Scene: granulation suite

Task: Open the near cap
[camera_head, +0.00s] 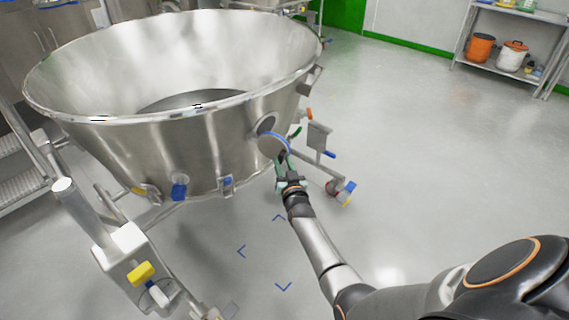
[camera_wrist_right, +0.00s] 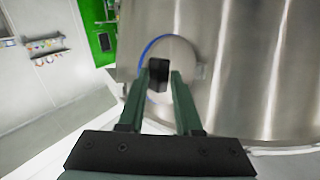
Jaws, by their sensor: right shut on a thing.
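The near cap (camera_head: 275,143) is a round grey disc with a blue rim, low on the right side of the large steel bowl (camera_head: 150,145). In the head view it sits tilted just below a round port (camera_head: 266,123) in the bowl wall, and seems partly off it. In the right wrist view the cap (camera_wrist_right: 181,62) faces me with its blue edge at the left. My right gripper (camera_head: 283,162) reaches up to the cap from below. Its green fingers (camera_wrist_right: 160,84) are shut on the cap's black handle (camera_wrist_right: 157,70). My left gripper is not in view.
A steel frame with casters carries the bowl; one caster (camera_head: 341,193) stands just right of my right gripper. A white post base (camera_head: 122,245) is at the lower left. A shelf (camera_head: 510,15) with buckets is far right. The floor between is clear.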

